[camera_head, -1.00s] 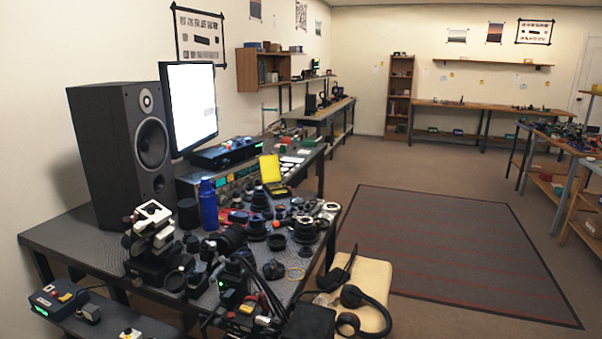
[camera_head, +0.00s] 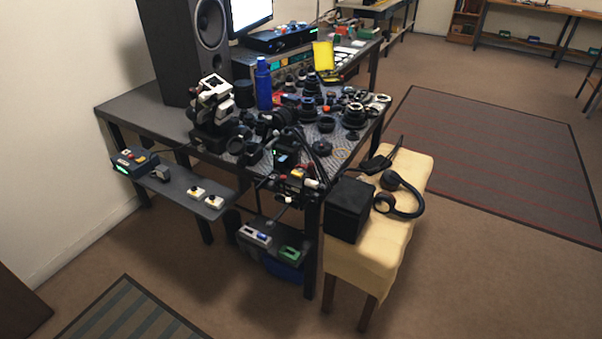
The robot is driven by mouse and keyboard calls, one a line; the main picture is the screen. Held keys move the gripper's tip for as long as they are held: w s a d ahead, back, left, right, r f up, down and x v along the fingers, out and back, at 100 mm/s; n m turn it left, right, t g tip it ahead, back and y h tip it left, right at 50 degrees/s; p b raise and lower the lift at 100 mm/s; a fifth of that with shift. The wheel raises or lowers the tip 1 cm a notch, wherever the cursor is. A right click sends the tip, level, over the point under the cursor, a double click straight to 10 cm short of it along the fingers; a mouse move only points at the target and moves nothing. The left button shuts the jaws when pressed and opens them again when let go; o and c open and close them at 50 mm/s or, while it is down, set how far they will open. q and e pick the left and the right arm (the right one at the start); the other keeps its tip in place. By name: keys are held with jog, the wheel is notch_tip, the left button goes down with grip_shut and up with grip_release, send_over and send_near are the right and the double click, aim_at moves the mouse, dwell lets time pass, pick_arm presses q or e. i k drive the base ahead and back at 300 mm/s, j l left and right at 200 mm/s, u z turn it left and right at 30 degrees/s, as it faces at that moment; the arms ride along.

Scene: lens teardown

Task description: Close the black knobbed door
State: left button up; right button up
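I see no black knobbed door that I can make out in the head view. A dark brown panel (camera_head: 18,308) shows at the lower left edge, cut off by the frame, with no knob visible on it; I cannot tell what it belongs to. Neither of my grippers is in view.
A dark workbench (camera_head: 140,115) crowded with lens parts stands at centre, with a black speaker (camera_head: 185,50) and a blue bottle (camera_head: 264,85). A cushioned bench (camera_head: 378,255) holds headphones (camera_head: 400,195) and a black box (camera_head: 348,210). A striped mat (camera_head: 128,315) lies front left.

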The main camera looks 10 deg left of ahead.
aim_at(282, 165)
jog(key=j+z, duration=0.2)
jog(key=z, duration=0.2)
jog(key=i+j+z, duration=0.1)
jog(key=j+z, duration=0.35)
jog(key=z, duration=0.3)
jog(key=j+z, duration=0.1)
jog(key=j, duration=0.45)
jog(key=j+z, duration=0.1)
jog(key=j, duration=0.45)
jog(key=k+j+z, duration=0.1)
jog(key=j, duration=0.45)
jog(key=k+j+z, duration=0.1)
jog(key=j, duration=0.45)
jog(key=k+j+z, duration=0.1)
jog(key=j, duration=0.4)
